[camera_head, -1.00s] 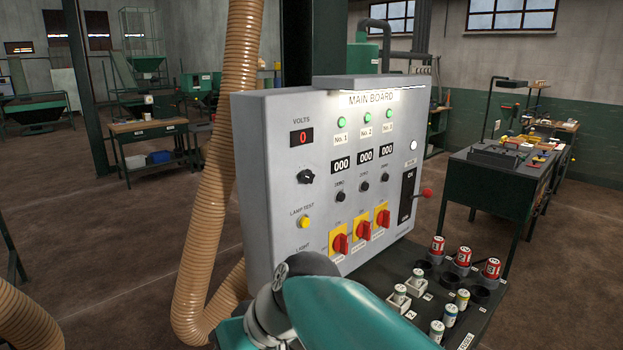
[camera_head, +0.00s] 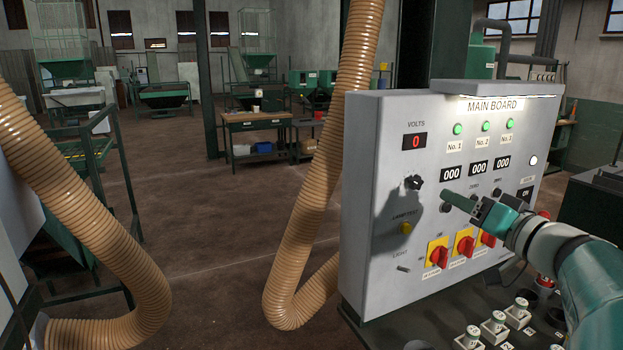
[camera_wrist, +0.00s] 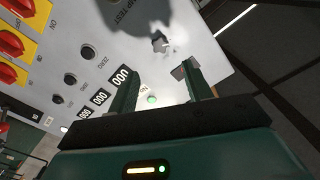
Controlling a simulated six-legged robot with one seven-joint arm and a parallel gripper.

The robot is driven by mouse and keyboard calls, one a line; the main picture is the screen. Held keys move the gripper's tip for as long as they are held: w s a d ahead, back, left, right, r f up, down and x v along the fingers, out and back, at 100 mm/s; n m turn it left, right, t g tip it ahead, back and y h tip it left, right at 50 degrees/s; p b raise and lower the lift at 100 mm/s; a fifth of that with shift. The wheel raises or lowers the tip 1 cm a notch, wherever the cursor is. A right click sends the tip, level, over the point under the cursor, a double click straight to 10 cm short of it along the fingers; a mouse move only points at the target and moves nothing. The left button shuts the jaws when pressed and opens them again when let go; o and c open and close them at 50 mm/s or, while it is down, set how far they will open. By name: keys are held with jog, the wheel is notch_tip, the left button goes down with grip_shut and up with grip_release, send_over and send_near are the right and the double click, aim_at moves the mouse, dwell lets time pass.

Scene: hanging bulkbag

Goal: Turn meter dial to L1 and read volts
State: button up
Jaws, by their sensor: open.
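The meter dial (camera_head: 413,182) is a small black knob on the grey main board (camera_head: 378,255), below the red VOLTS display (camera_head: 415,141), which reads 0. Its L1 marking is too small to read. My gripper (camera_head: 450,199) is in front of the board, to the right of the dial in the head view and apart from it. In the wrist view the dial (camera_wrist: 160,42) lies just beyond the two spread fingertips (camera_wrist: 160,72). The gripper is open and empty. Its shadow falls on the board just below the dial.
A yellow lamp-test button (camera_head: 405,229) is below the dial. Red rotary switches (camera_head: 437,255) on yellow plates and the black zero knobs are close to my arm. White-topped fuses (camera_head: 494,322) stand on the shelf below. A tan hose (camera_head: 325,180) hangs left of the board.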

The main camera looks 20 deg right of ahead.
aim_at(419, 183)
jog(key=w, duration=1)
jog(key=shift+w+a, duration=0.2)
jog(key=shift+w, duration=0.15)
jog(key=c, duration=1)
